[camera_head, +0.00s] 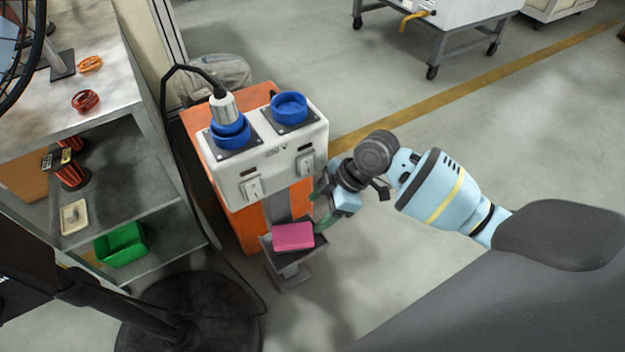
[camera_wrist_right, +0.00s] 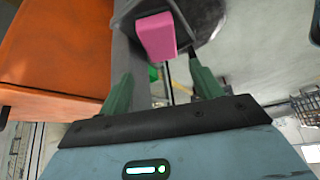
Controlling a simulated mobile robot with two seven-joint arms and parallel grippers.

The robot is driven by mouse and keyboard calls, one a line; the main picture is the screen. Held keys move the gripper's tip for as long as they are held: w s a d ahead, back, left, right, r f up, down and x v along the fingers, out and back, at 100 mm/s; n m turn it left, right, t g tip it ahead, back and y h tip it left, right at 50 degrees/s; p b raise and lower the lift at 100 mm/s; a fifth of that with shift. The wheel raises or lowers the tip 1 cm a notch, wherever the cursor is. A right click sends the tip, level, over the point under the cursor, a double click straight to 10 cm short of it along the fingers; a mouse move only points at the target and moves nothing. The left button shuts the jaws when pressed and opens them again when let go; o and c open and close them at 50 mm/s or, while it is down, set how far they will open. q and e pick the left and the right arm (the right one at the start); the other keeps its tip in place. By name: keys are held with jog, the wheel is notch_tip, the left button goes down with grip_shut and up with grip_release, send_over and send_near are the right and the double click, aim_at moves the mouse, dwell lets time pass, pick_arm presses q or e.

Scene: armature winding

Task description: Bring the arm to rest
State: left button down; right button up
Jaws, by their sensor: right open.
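My right arm (camera_head: 432,190) comes in from the right in the head view. Its gripper (camera_head: 318,208) is beside the orange and white socket unit (camera_head: 262,148), near the small grey tray (camera_head: 268,246) on its front. In the right wrist view the two green fingers of the gripper (camera_wrist_right: 160,88) stand apart with nothing held between them. A pink block (camera_head: 293,236) rests on the grey tray. It also shows in the right wrist view (camera_wrist_right: 157,36), beyond the fingertips and apart from them. My left gripper is not in view.
A grey shelf unit (camera_head: 130,232) with a green bin (camera_head: 121,243) stands at the left. A black round base (camera_head: 225,315) is at the lower left. A white wheeled cart (camera_head: 455,12) is at the back. The floor to the right is clear.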

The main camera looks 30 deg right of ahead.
jog(key=s+a+m+t+h+p, duration=0.1)
jog(key=s+a+m+p, duration=0.15)
jog(key=s+p, duration=0.55)
jog(key=s+a+m+t+p, duration=0.15)
jog(key=s+m+p, duration=0.25)
jog(key=s+p, duration=0.45)
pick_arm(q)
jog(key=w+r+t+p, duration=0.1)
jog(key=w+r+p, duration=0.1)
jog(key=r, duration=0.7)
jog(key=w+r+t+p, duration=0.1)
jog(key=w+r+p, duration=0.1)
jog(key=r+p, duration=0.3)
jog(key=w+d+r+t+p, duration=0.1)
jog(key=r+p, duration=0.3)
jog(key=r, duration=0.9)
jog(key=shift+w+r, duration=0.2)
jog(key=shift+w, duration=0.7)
pick_arm(e)
jog(key=s+d+r+m+t+h, duration=0.2)
jog(key=s+r+m+t+h, duration=0.1)
jog(key=s+r, duration=1.1)
jog(key=s+m+t, duration=0.1)
jog(key=s+m, duration=0.1)
jog(key=s, duration=0.1)
jog(key=shift+s+d+r, duration=0.15)
jog(key=shift+r, duration=0.25)
